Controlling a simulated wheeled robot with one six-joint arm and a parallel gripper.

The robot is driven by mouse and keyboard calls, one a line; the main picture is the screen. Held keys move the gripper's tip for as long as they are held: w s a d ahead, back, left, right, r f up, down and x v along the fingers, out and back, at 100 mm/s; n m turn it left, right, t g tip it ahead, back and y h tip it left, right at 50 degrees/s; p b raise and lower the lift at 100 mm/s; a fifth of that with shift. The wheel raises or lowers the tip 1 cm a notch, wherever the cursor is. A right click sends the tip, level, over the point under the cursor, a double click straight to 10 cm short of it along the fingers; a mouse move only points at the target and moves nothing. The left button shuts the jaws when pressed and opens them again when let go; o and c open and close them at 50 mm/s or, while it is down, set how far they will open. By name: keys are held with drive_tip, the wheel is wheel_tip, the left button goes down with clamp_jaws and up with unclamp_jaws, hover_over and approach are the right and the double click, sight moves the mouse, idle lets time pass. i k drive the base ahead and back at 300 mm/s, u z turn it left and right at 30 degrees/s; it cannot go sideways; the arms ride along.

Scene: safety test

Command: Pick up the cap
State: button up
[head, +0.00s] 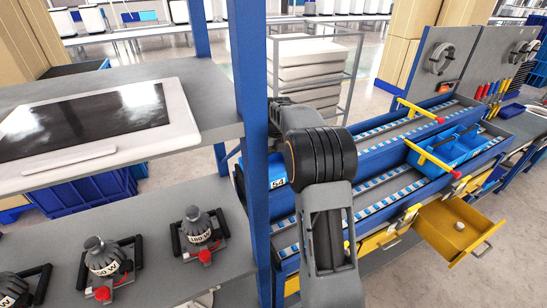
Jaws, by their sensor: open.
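A small pale, rounded object (459,226) lies in an open yellow drawer (437,234) at the lower right. It may be the cap, but it is too small to tell for sure. No other thing in view is clearly a cap. My arm stands in the middle of the head view, and its dark links hide part of the blue rail bench behind it. My gripper's fingers do not show in this view.
A blue post (249,110) stands just left of my arm. A grey shelf (215,92) holds a dark-screened panel (85,125); several weight-like items (105,257) stand below. A blue bin (445,153) sits on the rail bench (385,190). Floor shows at right.

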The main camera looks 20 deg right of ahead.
sight(459, 227)
drive_tip(key=k, duration=1)
